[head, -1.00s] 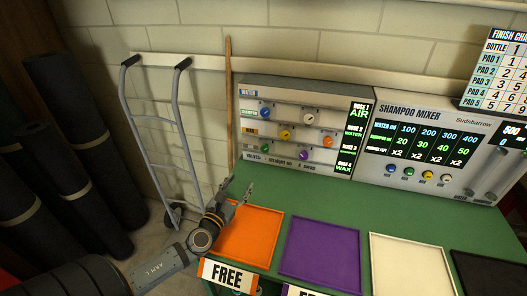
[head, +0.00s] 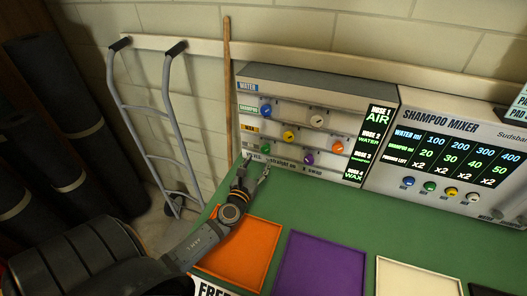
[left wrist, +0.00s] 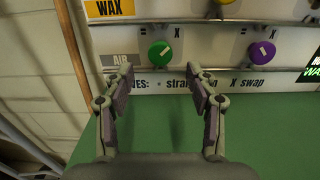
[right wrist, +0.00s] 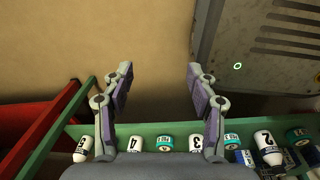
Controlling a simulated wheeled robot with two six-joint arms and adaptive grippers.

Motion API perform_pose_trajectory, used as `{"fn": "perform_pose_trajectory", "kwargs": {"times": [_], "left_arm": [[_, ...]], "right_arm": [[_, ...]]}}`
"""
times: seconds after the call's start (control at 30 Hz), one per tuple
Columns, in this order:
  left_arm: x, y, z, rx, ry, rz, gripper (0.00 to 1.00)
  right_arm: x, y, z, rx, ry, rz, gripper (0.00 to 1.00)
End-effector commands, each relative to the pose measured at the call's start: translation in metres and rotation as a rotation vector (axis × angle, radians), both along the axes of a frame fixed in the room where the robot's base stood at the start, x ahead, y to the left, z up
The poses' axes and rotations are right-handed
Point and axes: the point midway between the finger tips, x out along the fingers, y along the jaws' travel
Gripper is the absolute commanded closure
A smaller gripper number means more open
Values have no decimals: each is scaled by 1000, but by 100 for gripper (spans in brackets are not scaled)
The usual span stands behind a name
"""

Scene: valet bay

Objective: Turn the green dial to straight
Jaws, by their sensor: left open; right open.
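The legend below reads "= straight, X swap", partly covered by my fingers. In the head view the green dial (head: 265,149) shows small above my fingertips. My left gripper (head: 256,165) is open and empty, its fingers pointing at the panel below the dial, apart from it. My right gripper (right wrist: 159,70) is open and empty in the right wrist view.
A purple dial (left wrist: 261,52) sits right of the green one. Blue, yellow, white and orange dials share the panel (head: 300,88). Orange (head: 240,250) and purple trays lie on the green bench. A hand truck (head: 150,110) and a wooden pole (head: 227,80) stand left.

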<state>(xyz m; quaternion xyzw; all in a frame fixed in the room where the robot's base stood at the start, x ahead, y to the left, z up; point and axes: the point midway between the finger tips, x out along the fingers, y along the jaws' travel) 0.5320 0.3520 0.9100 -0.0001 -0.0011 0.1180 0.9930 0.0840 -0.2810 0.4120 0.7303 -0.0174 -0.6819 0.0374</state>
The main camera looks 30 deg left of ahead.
Motion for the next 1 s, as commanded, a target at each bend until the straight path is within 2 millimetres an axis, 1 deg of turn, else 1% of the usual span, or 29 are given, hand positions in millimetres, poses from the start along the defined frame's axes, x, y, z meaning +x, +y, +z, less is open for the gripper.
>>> {"fn": "perform_pose_trajectory", "kwargs": {"times": [0.03,0.1,0.2,0.3,0.4,0.63,0.67,1.0], "left_arm": [[12,3,4,-1,-2,1,43],[26,6,3,0,-3,1,43],[42,10,2,0,-2,0,43],[52,13,1,0,0,0,43],[58,13,1,0,0,-1,43],[58,14,0,0,1,-1,43],[58,14,0,0,1,-1,44],[58,14,0,0,0,-1,91]], "right_arm": [[3,-1,4,-1,-5,0,42],[9,-1,6,-2,-15,1,42],[25,-1,7,-1,-38,2,42],[34,0,9,0,-53,2,42],[33,0,8,-1,-51,2,42],[21,2,7,2,-33,1,42],[20,2,7,3,-31,1,42],[19,6,7,7,-29,-1,42]]}}
